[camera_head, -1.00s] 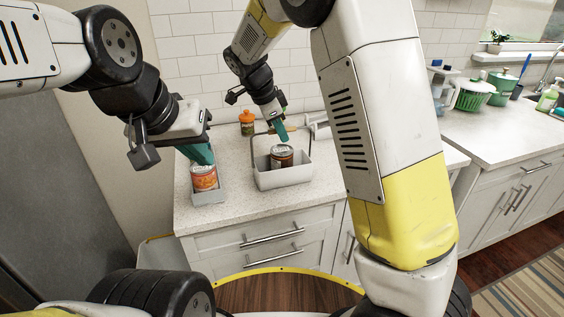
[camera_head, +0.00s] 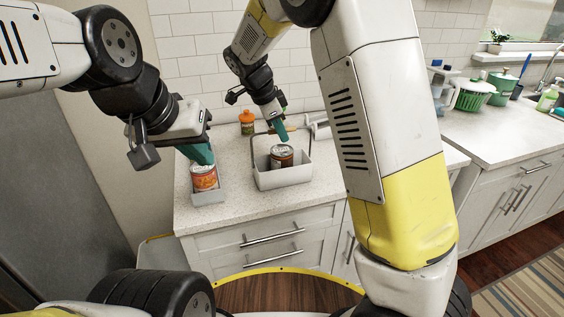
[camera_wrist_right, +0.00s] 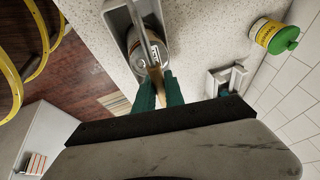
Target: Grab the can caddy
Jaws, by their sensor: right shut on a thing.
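The can caddy (camera_head: 284,181) is a light grey open box with a tall handle, standing on the counter, and a dark-labelled can (camera_head: 282,157) sits in it. My right gripper (camera_head: 281,132) is at the top of the handle. In the right wrist view, its teal fingers (camera_wrist_right: 158,92) are shut on the handle bar, with the caddy (camera_wrist_right: 113,20) and can (camera_wrist_right: 144,58) beyond. My left gripper (camera_head: 201,155) is just above an orange-labelled can (camera_head: 204,178) in a small grey tray (camera_head: 209,198); its finger gap is not clear.
A pale holder (camera_wrist_right: 226,80) is by the wall. The counter front (camera_head: 240,215) is clear. My right arm hides the counter to the right.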

